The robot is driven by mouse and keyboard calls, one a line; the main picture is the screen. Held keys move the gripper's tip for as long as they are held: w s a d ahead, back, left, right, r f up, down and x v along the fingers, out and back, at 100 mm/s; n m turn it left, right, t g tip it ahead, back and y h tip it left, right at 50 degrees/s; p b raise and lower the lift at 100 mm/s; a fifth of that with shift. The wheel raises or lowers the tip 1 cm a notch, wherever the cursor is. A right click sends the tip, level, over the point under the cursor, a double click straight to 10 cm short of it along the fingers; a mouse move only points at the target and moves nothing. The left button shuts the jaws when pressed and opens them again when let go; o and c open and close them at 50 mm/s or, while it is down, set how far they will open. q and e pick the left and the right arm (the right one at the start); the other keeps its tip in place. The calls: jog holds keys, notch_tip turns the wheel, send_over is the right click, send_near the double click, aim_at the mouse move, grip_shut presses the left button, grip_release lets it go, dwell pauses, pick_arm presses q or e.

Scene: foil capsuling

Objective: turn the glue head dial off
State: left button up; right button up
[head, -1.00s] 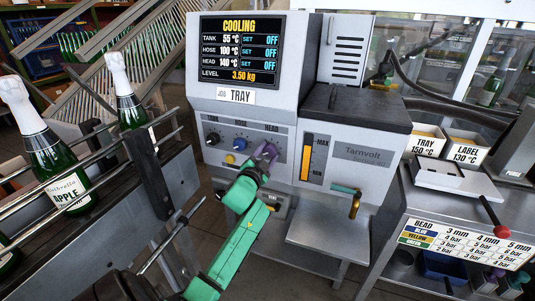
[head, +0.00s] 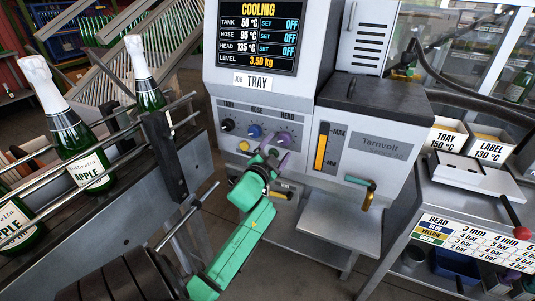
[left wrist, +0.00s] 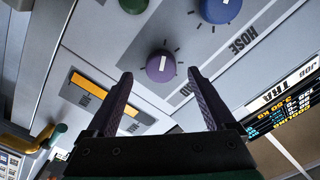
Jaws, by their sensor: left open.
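The purple head dial (head: 284,138) is at the right of the dial row on the grey glue machine (head: 365,110). In the left wrist view the dial (left wrist: 161,66) faces me, with a white pointer mark on its face and tick marks around it. My left gripper (head: 272,158) is open just in front of and below the dial. Its two dark purple fingers stand on either side of the dial in the wrist picture, apart from it. The HEAD label is partly hidden by a finger there. The screen (head: 258,35) reads COOLING, head 135 °C, set OFF. My right gripper is not in view.
The blue hose dial (head: 254,131) and black tank dial (head: 227,125) sit left of the head dial, with a yellow knob (head: 244,146) below. A teal-handled valve (head: 362,183) sticks out at right. Bottles (head: 78,150) stand on the rail conveyor at left.

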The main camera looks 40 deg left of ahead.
pick_arm(q)
jog(key=b+v, duration=0.1)
jog(key=v, duration=0.9)
jog(key=shift+s, duration=0.3)
jog(key=shift+d, duration=0.15)
